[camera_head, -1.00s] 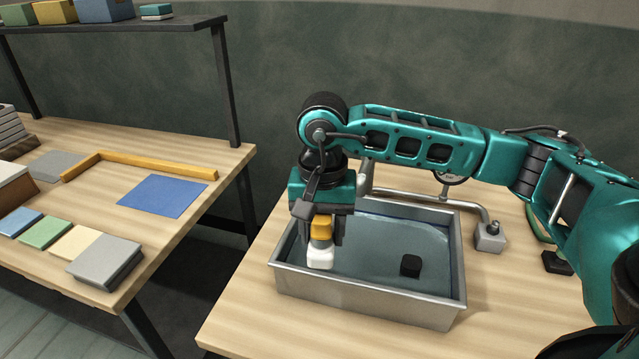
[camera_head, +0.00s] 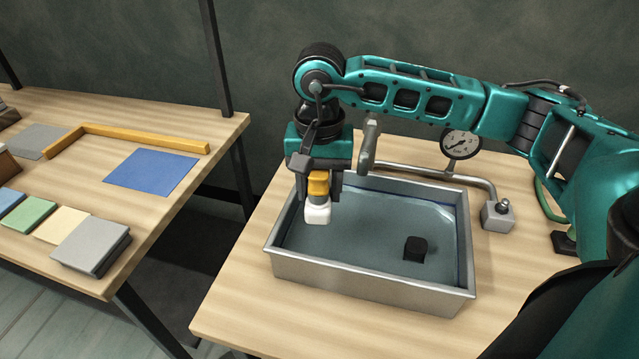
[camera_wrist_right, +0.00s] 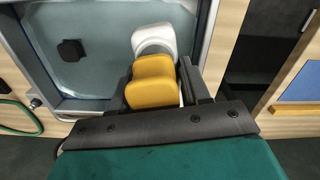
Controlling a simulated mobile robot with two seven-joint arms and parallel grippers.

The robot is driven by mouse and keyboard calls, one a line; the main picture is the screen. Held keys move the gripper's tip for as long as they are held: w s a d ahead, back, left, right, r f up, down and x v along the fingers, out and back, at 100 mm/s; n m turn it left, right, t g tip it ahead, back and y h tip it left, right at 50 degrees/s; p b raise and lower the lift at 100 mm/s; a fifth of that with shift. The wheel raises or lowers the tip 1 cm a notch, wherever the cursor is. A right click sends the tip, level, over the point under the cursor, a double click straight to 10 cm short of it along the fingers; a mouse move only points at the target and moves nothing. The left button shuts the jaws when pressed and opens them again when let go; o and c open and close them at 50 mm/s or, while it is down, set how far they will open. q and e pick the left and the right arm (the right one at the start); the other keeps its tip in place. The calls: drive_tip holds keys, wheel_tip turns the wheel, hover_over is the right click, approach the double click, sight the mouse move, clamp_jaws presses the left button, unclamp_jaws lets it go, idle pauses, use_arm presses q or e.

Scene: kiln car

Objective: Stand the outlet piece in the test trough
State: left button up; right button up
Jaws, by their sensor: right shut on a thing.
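The outlet piece has an orange upper part (camera_head: 318,183) and a white lower end (camera_head: 317,214). My right gripper (camera_head: 319,190) is shut on it and holds it upright over the left part of the test trough (camera_head: 375,288). In the right wrist view the orange part (camera_wrist_right: 153,82) sits between the fingers, with the white end (camera_wrist_right: 154,40) beyond it. The trough is a grey metal tray holding water. Whether the white end touches the water or floor is unclear. My left gripper is not in view.
A small black block (camera_head: 415,248) stands in the trough, right of the piece. Behind it are a pipe, a gauge (camera_head: 461,144) and a grey valve block (camera_head: 498,216). The left table carries coloured tiles, a blue sheet (camera_head: 152,171) and an orange angled bar (camera_head: 140,137).

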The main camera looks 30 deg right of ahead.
wheel_tip(320, 180, down, 7)
drive_tip(key=b, duration=0.7)
drive_tip(key=shift+f, duration=0.2)
drive_tip(key=shift+f+b, duration=0.35)
drive_tip(key=shift+b, duration=0.1)
wheel_tip(320, 180, down, 3)
drive_tip(key=shift+r+b, duration=0.2)
drive_tip(key=shift+b, duration=0.95)
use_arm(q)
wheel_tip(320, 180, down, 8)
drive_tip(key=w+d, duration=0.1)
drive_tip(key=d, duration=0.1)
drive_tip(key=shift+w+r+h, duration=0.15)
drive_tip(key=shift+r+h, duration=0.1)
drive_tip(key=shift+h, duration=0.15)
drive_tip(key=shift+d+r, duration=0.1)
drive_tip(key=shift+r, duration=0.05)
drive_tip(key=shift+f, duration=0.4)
